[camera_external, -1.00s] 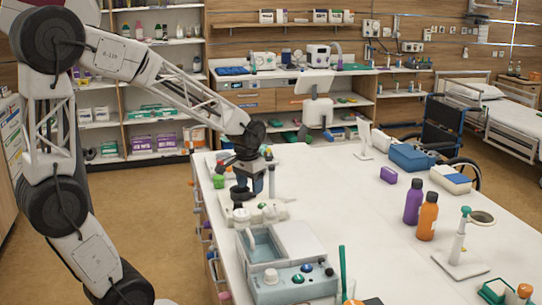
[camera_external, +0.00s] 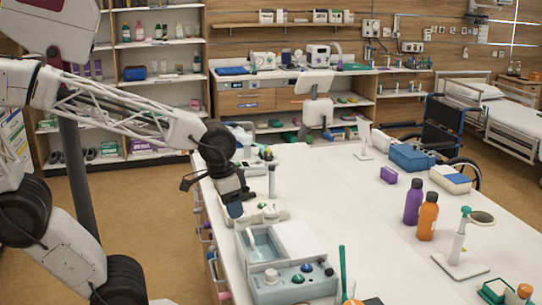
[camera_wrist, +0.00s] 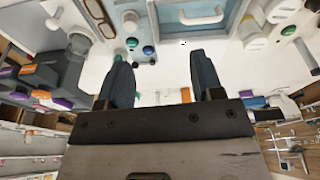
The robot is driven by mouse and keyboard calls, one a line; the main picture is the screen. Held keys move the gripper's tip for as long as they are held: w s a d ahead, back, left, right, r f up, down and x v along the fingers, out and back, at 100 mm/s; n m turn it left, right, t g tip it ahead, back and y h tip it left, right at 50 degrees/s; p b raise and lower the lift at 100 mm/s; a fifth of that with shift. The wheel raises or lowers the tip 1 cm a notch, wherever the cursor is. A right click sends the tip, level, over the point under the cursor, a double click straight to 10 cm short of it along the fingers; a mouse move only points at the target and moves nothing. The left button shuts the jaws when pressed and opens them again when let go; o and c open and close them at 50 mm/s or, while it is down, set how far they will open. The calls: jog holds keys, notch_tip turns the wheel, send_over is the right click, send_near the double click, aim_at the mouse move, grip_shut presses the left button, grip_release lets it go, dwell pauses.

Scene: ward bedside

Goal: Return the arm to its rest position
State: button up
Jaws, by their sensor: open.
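My gripper (camera_external: 236,210) is at the near left edge of the white table (camera_external: 345,205) in the external view, its fingers pointing down. In the wrist view my gripper (camera_wrist: 165,80) shows two dark fingers set apart with nothing between them. My arm reaches in from the left, its elbow out of the picture at the upper left. The gripper overlaps the table edge in the picture; its exact height above the table is hard to tell.
A device with a basin (camera_external: 262,243) and a control box (camera_external: 292,282) stand just in front of the gripper. A purple bottle (camera_external: 413,203) and an orange bottle (camera_external: 428,217) stand farther right. Shelves (camera_external: 155,75) line the back wall. Open floor (camera_external: 140,215) lies left of the table.

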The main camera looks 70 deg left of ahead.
jog(key=shift+m, duration=0.5)
jog(key=shift+s+d+r, duration=0.1)
jog(key=shift+s+d, duration=1.3)
jog(key=shift+s, duration=0.15)
dwell(1.1)
